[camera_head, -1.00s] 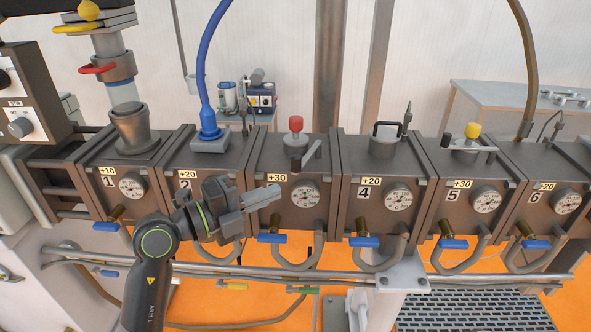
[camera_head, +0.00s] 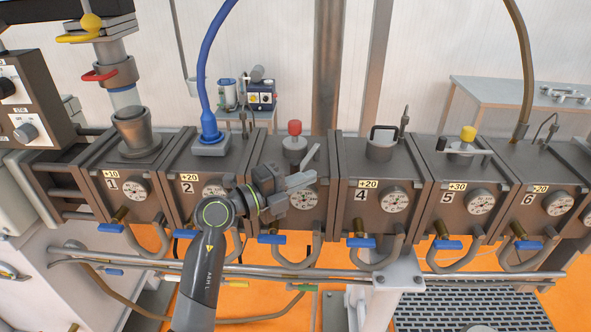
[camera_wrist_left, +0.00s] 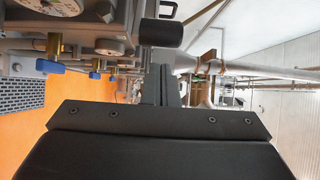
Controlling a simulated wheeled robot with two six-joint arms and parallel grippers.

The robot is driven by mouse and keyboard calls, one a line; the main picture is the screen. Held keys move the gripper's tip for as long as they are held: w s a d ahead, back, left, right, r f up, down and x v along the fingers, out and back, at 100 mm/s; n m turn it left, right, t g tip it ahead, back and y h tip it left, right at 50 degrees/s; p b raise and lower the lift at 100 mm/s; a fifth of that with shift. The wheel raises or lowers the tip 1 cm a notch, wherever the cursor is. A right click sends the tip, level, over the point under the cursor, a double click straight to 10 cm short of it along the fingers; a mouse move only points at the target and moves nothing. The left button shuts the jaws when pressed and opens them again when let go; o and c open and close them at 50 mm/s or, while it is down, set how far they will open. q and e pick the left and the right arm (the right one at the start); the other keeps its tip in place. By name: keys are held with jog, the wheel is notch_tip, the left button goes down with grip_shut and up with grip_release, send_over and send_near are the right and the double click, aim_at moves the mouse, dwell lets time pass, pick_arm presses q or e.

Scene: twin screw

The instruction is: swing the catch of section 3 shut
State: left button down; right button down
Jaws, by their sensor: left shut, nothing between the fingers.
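Section 3 (camera_head: 328,176) is the grey barrel block with a red-knobbed plug (camera_head: 295,142) on top. Its catch (camera_head: 311,157) is a light grey lever that slants up to the right beside the plug, not lying across it. My left gripper (camera_head: 313,178) is shut and empty, in front of section 3, just below the catch and by the gauge. The arm hides the section's number label and the catch's lower end. In the left wrist view the closed fingers (camera_wrist_left: 161,86) point away, and a dark-ended bar (camera_wrist_left: 160,32) shows beyond them. My right gripper is not in view.
A blue hose (camera_head: 206,90) rises from section 2. Blue valve handles (camera_head: 361,243) and pipes run below.

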pick_arm(q)
jog(key=shift+w+a, duration=0.3)
jog(key=shift+a, duration=0.2)
jog(key=shift+w+a, duration=0.25)
jog(key=shift+a, duration=0.2)
